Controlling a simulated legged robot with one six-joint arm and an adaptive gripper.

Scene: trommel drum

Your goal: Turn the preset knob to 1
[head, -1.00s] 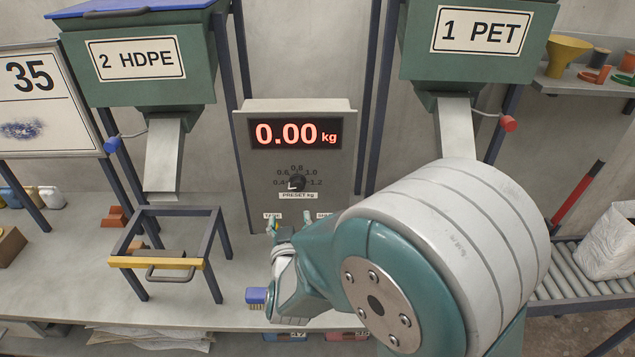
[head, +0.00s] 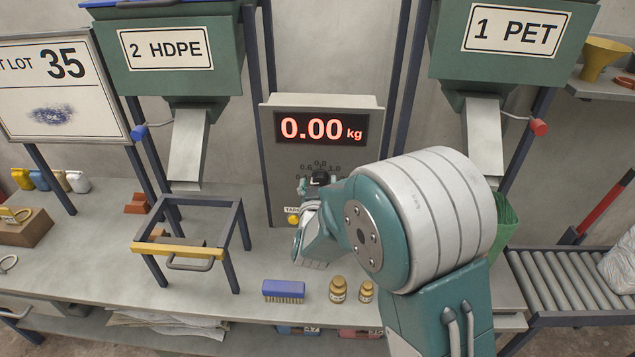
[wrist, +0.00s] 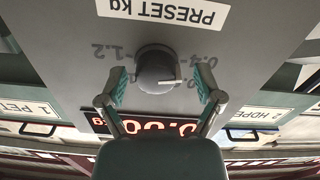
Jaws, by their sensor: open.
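The preset knob (wrist: 158,70) is a dark round dial on the grey panel (head: 357,155). It also shows in the head view (head: 320,177), partly covered by my gripper (head: 318,187). In the wrist view, which is upside down, my open gripper (wrist: 160,87) has one finger on either side of the knob, with gaps between. The knob's white pointer line aims to the right there, towards the 0.4 mark. The 1.2 mark shows at the left; the 1.0 mark is hidden in that view. The PRESET kg label (wrist: 163,12) is beside the knob.
The display (head: 320,128) reads 0.00 kg. A yellow button (head: 293,219) sits low on the panel. A blue brush (head: 284,289) and two small brass weights (head: 338,290) lie on the bench. A metal frame stand (head: 238,240) is to the left.

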